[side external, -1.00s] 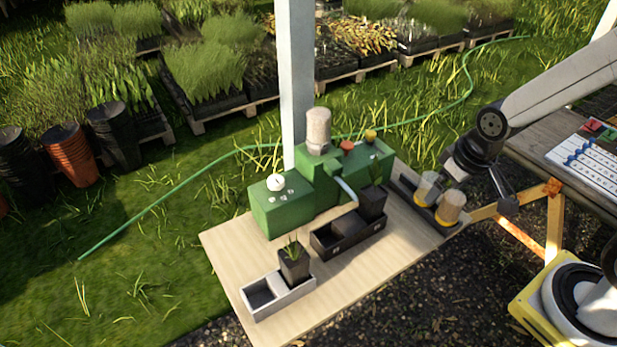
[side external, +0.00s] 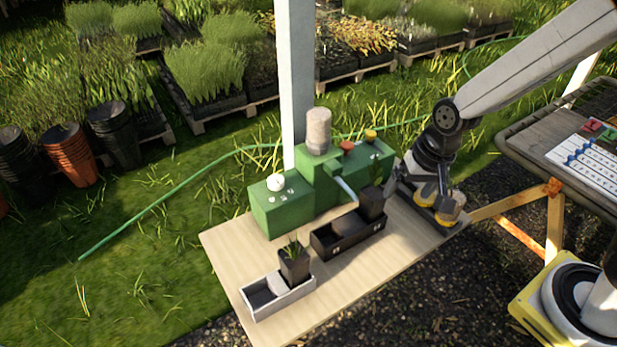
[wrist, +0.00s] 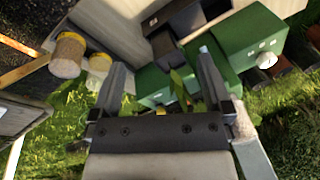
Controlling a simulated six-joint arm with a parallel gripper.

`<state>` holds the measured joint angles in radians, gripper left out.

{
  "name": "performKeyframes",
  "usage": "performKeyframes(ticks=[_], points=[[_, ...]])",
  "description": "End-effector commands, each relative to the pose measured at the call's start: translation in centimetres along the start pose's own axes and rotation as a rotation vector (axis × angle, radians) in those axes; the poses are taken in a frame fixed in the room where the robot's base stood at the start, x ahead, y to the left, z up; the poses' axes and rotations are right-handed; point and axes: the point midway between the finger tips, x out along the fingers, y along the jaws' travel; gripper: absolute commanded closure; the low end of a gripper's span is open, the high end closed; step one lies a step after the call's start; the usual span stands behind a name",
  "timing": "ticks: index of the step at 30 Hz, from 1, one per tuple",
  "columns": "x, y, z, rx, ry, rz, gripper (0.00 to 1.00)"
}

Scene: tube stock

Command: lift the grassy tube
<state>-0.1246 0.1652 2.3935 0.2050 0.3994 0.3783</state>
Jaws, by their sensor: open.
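A dark square tube with thin, grassy leaves (side external: 293,264) stands upright in the pale tray (side external: 282,304) at the front left of the board. A second dark tube (side external: 371,204) stands at the right end of the black tray (side external: 345,243); its leaves look broader and are partly in shadow. In the wrist view this second tube (wrist: 164,46) lies beyond my fingertips, with green leaves (wrist: 179,86) showing between the fingers. My gripper (wrist: 162,62) is open and empty, to the right of the black tray in the side view, apart from the grassy tube.
A green machine (side external: 320,190) with a grey cylinder (side external: 318,130) stands behind the trays. A white post (side external: 295,90) rises behind. The board's front right is clear.

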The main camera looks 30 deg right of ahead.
Motion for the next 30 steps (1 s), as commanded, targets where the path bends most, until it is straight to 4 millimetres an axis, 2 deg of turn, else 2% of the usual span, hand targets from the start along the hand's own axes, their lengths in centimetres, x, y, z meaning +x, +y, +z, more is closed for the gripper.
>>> performKeyframes(ticks=[1,8,15,18,24,30], points=[[0.6,-1.4,0.0,0.071,-0.021,-0.011,0.0],[3.1,-7.5,0.5,0.458,-0.124,-0.048,0.0],[5.9,-14.0,2.2,0.847,-0.25,-0.044,0.0],[6.9,-16.1,3.1,0.979,-0.297,-0.031,0.0],[7.9,-18.5,4.2,1.135,-0.351,-0.01,0.0],[8.1,-18.9,4.4,1.164,-0.36,-0.007,0.0]])
